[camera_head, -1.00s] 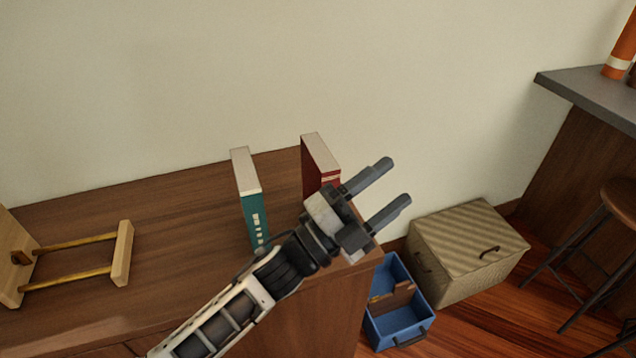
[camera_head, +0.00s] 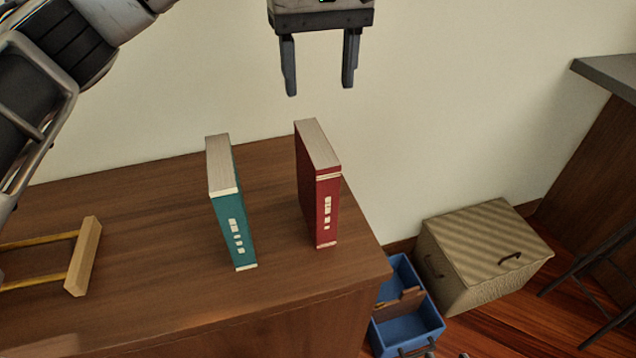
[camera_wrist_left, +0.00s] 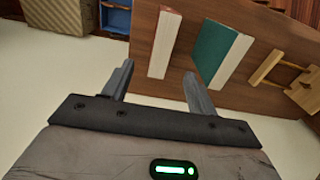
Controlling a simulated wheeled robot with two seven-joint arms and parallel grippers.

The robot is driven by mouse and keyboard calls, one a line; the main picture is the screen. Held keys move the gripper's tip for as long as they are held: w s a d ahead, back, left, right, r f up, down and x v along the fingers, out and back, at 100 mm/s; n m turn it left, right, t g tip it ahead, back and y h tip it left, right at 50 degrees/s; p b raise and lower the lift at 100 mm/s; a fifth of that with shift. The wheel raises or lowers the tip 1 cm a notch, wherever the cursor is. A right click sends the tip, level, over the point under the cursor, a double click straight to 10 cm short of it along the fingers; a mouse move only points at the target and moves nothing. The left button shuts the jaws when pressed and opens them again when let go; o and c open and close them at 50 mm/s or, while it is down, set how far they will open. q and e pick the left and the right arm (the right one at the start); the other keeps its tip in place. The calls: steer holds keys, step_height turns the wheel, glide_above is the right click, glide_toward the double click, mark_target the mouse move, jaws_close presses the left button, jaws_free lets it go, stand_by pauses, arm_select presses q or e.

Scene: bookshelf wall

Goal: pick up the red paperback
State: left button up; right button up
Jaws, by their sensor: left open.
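The red paperback (camera_head: 318,190) stands upright on the wooden cabinet top (camera_head: 160,260), near its right end. A teal book (camera_head: 231,205) stands upright to its left, with a gap between them. My left gripper (camera_head: 320,90) is open and empty above the red paperback, its fingers pointing down and apart from it. In the left wrist view the left gripper's open fingers (camera_wrist_left: 158,80) show with nothing between them. The red paperback (camera_wrist_left: 163,45) lies beyond them there, seen mostly by its pale page edge, with the teal book (camera_wrist_left: 222,52) to its right.
A wooden rack with rails (camera_head: 84,256) stands on the cabinet at the left. A blue toolbox (camera_head: 418,330) and a woven lidded box (camera_head: 480,262) sit on the floor to the right. A dark counter (camera_head: 610,75) is at the far right.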

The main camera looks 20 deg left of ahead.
mark_target(319, 142)
arm_select(q)
step_height(319, 142, down, 10)
steer(key=shift+r, duration=0.15)
steer(key=shift+a+f+p, duration=0.15)
steer(key=shift+f+p, duration=0.25)
steer(key=shift+f, duration=0.95)
steer(key=shift+a+f+p, duration=0.15)
steer(key=shift+f+p, duration=0.25)
steer(key=shift+f, duration=0.9)
jaws_close()
steer(key=shift+r, duration=0.15)
